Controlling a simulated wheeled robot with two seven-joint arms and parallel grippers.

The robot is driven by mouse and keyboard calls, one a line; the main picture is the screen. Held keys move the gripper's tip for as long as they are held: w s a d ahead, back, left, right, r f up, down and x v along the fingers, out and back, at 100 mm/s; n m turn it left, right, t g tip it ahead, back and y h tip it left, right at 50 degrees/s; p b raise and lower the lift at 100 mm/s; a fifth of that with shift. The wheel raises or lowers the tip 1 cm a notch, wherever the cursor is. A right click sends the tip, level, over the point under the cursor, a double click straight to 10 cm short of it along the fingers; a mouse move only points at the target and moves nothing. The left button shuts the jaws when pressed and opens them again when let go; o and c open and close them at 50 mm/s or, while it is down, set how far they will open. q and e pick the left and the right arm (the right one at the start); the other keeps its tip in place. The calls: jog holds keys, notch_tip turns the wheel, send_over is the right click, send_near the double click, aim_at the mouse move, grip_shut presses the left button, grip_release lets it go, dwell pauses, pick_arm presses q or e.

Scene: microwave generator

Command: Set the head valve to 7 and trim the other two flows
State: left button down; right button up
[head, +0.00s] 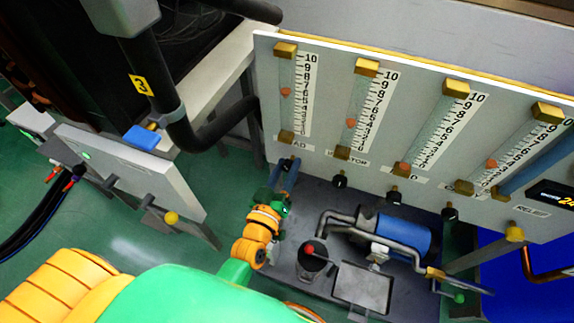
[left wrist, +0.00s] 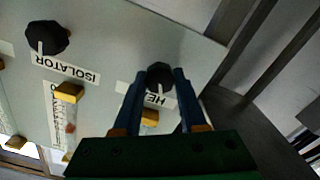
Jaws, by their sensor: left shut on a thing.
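A pale panel (head: 330,163) carries several upright flow tubes with scales up to 10 and black knobs below. The head tube's red float (head: 286,91) sits around 6 to 7, too small to read exactly. The isolator tube's float (head: 350,123) sits lower, near the lower middle. The third tube's float (head: 402,167) is near the bottom. My left gripper (head: 288,166) is at the panel's lower left, its blue fingers shut on the head knob. In the left wrist view the black head knob (left wrist: 160,75) is between the fingertips. My right gripper is out of view.
Below the panel stand a blue cylinder (head: 401,232), bent pipes and a red-topped dark pot (head: 312,262). A bench with a black pipe (head: 185,125) is at left. Green floor (head: 120,235) is clear between.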

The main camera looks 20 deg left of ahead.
pick_arm(q)
jog(key=shift+n, duration=0.5)
jog(key=shift+c, duration=2.3)
grip_release()
jog(key=s, duration=0.7)
